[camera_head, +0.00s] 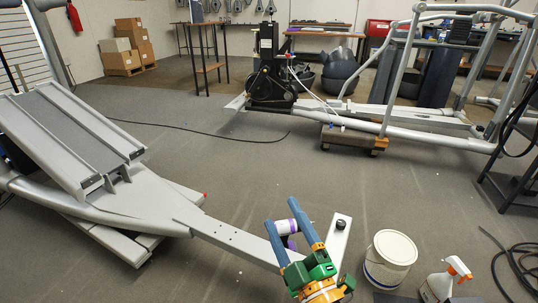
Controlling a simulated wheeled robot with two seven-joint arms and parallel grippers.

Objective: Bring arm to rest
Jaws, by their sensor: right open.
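My right gripper (281,212) is at the bottom centre of the head view, with two blue fingers on a green and orange body. Its fingers are apart, so it is open. A purple and white cylinder-like thing (283,228) shows between and behind the fingers. I cannot tell whether they touch it, and part of it is hidden. My left gripper is not in view.
A grey exercise machine (70,130) fills the left, its beam running toward my right gripper. A white bucket (390,250) and a spray bottle (440,284) stand at the right. Black cable (518,265) lies beyond them. The middle floor (240,165) is mostly clear.

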